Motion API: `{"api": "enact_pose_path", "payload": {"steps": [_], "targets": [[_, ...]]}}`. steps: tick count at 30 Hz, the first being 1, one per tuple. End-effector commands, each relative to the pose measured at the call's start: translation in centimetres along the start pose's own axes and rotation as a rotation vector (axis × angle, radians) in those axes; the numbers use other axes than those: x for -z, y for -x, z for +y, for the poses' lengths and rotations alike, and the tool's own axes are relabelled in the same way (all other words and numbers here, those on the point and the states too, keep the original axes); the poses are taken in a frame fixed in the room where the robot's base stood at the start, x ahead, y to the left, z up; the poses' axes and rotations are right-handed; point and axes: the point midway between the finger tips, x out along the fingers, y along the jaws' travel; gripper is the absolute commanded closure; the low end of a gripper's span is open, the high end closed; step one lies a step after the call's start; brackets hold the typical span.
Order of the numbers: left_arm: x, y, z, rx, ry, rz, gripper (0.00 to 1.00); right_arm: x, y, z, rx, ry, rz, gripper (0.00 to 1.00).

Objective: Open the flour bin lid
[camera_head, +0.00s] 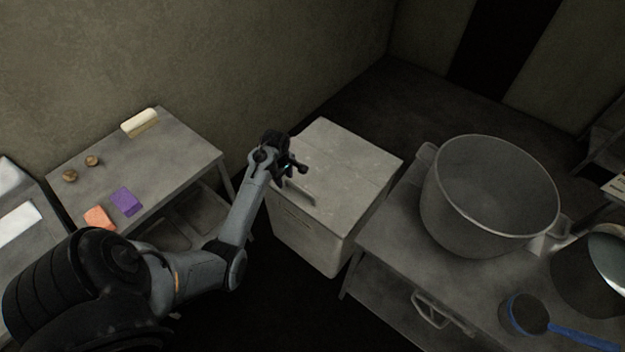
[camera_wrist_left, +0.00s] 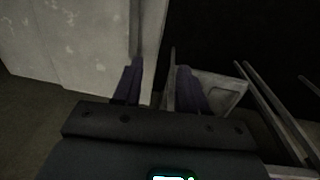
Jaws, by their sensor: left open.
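The flour bin (camera_head: 308,242) is a pale, box-shaped bin standing on the floor between two tables. Its flat lid (camera_head: 350,165) looks shut and has a bar handle (camera_head: 299,192) near its front left edge. My left gripper (camera_head: 299,168) is at the lid's left edge, just behind the handle in the picture. Whether it touches the lid I cannot tell. In the left wrist view its two fingers (camera_wrist_left: 158,85) are apart with nothing seen between them. A pale spotted surface (camera_wrist_left: 70,45), probably the bin, fills the left of that view. My right gripper is not in view.
Dark floor lies in front of the bin.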

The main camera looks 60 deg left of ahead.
Motion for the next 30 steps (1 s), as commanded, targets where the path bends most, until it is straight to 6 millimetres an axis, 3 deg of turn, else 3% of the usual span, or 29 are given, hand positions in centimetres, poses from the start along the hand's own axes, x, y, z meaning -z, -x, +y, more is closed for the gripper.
{"api": "enact_pose_path", "payload": {"steps": [1, 6, 14, 30], "targets": [[0.1, -0.5, 0.8, -0.021, 0.009, -0.006, 0.58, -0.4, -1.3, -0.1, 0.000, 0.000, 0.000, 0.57], [-0.2, 0.0, 3.3, -0.076, 0.019, -0.019, 0.58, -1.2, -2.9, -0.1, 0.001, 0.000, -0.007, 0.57], [-0.6, -0.5, 4.8, -0.105, 0.019, -0.027, 0.58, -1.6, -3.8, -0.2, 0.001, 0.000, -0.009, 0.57], [-0.8, -8.4, 5.5, -0.104, 0.019, -0.027, 0.58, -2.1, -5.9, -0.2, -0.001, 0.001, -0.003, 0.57]]}}
